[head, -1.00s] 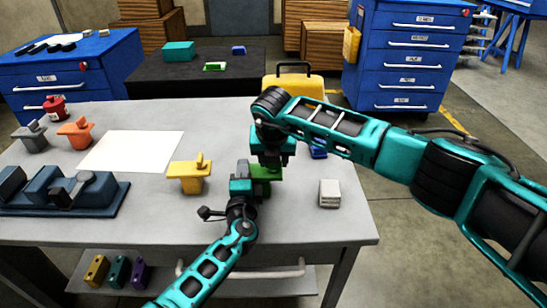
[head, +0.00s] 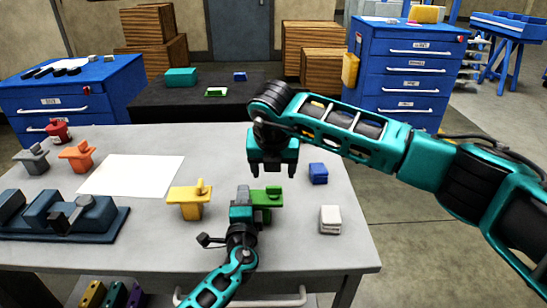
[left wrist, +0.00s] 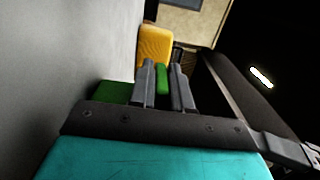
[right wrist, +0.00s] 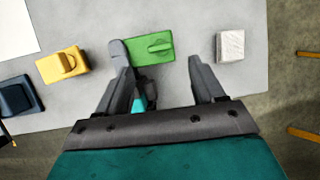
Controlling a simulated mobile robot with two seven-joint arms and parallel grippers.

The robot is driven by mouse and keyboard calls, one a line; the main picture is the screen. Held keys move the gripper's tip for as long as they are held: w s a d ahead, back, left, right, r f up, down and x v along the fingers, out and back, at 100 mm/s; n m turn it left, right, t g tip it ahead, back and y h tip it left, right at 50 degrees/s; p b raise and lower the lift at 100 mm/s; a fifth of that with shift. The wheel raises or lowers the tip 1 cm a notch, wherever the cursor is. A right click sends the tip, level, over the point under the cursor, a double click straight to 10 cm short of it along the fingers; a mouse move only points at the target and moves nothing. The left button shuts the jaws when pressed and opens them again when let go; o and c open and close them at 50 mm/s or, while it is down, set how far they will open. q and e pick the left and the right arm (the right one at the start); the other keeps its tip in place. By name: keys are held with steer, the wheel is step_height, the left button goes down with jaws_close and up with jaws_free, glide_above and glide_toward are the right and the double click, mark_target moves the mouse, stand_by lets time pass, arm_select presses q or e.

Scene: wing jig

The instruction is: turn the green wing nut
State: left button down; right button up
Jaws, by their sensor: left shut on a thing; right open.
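The green fixture (head: 267,203) stands on the grey table with the green wing nut (head: 276,191) on its top. In the right wrist view the wing nut (right wrist: 160,47) lies roughly along the block's length. My left gripper (head: 244,193) is shut on the left end of the green fixture. In the left wrist view its fingers (left wrist: 164,85) close around a green part. My right gripper (head: 273,172) is open and empty above the fixture, apart from the wing nut. In the right wrist view its fingers (right wrist: 160,80) point toward the fixture with a wide gap.
A yellow fixture (head: 187,201) stands left of the green one. A blue block (head: 318,174) and a white block (head: 330,220) are to the right. A dark blue device (head: 60,222), white sheet (head: 130,175), and grey and orange fixtures (head: 76,156) are farther left.

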steer(key=shift+v, duration=2.15)
arm_select(q)
steer(key=c, duration=1)
jaws_free()
